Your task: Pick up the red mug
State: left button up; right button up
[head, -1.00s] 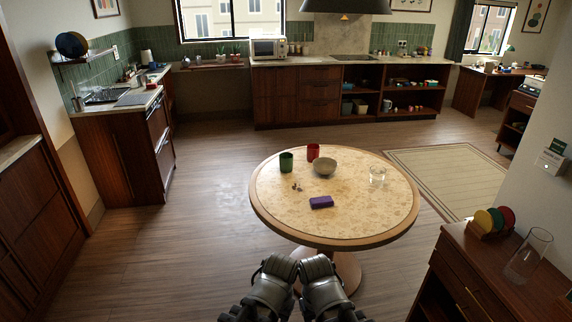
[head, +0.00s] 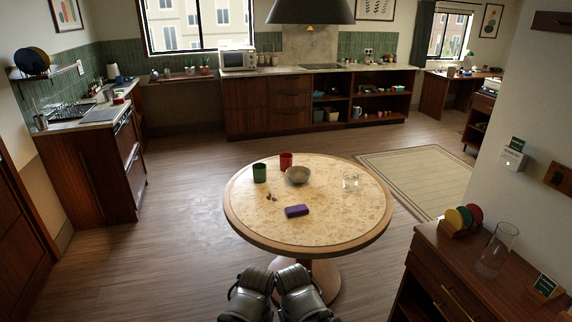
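The red mug (head: 286,161) stands upright on the far side of the round table (head: 318,223). A green mug (head: 260,173) stands to its left and a grey bowl (head: 298,174) sits just in front of it, to the right. My two arms show only as dark links at the bottom middle of the head view, short of the table's near edge. Neither gripper's fingers can be seen. Nothing touches the red mug from my side.
A purple block (head: 297,211), small brown bits (head: 270,196) and a clear glass (head: 350,180) are also on the table. A dark wood cabinet (head: 470,270) with a glass vase (head: 496,250) stands at right. Floor is free left of the table.

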aim_at(285, 161)
jog(key=u, duration=0.9)
jog(key=i+u, duration=0.2)
jog(key=i, duration=5.25)
jog(key=z, duration=3.25)
